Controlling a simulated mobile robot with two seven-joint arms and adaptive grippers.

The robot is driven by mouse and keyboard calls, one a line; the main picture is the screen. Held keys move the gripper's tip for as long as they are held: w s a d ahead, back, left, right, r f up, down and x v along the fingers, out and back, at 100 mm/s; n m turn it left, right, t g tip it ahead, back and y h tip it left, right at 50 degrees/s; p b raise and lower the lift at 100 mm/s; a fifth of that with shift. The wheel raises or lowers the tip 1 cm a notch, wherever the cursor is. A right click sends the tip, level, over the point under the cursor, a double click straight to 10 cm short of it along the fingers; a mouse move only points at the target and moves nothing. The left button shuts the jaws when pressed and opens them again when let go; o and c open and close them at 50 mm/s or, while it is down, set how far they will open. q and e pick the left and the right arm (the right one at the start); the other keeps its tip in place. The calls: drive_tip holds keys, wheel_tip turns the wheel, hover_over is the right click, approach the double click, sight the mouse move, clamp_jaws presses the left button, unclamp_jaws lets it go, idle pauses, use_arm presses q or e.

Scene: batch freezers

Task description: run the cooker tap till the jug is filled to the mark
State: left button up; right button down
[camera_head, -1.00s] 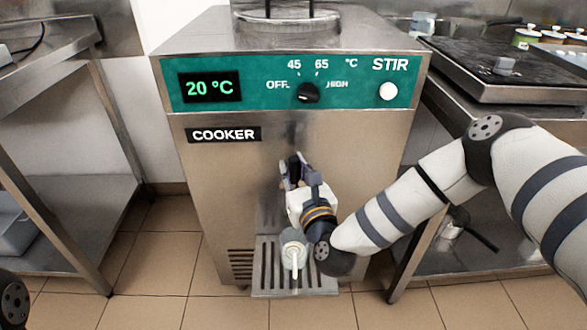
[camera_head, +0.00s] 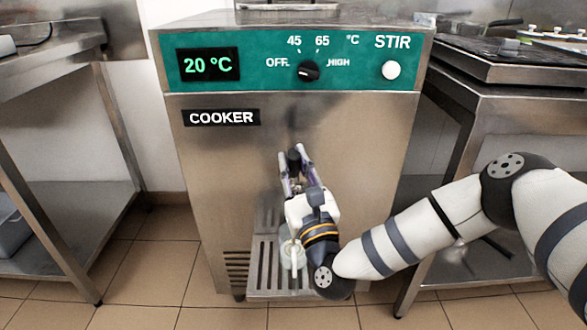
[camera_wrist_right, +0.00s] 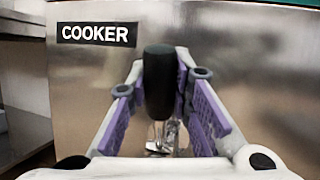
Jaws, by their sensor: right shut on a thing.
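The cooker (camera_head: 230,160) is a steel cabinet with a teal panel that reads 20 °C. Its tap has a black handle (camera_head: 294,161), which stands upright in the right wrist view (camera_wrist_right: 158,85) with shiny metal (camera_wrist_right: 157,137) below it. My right gripper (camera_head: 293,154) is shut on the tap handle, one purple-padded finger on each side. The pale, see-through jug (camera_head: 288,258) with a white handle stands on the slatted drip tray (camera_head: 263,270) below. My wrist partly hides the jug; its mark and any liquid in it cannot be made out. My left gripper is out of view.
The panel has a black dial (camera_head: 308,71) and a white STIR button (camera_head: 391,70). Steel tables stand at the left (camera_head: 50,65) and right (camera_head: 500,105), close to the cooker. Tiled floor is open in front at the left.

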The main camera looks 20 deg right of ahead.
drive_tip(key=c, duration=1.4)
unclamp_jaws()
drive_tip(key=shift+w, duration=0.15)
drive_tip(key=v, duration=1.2)
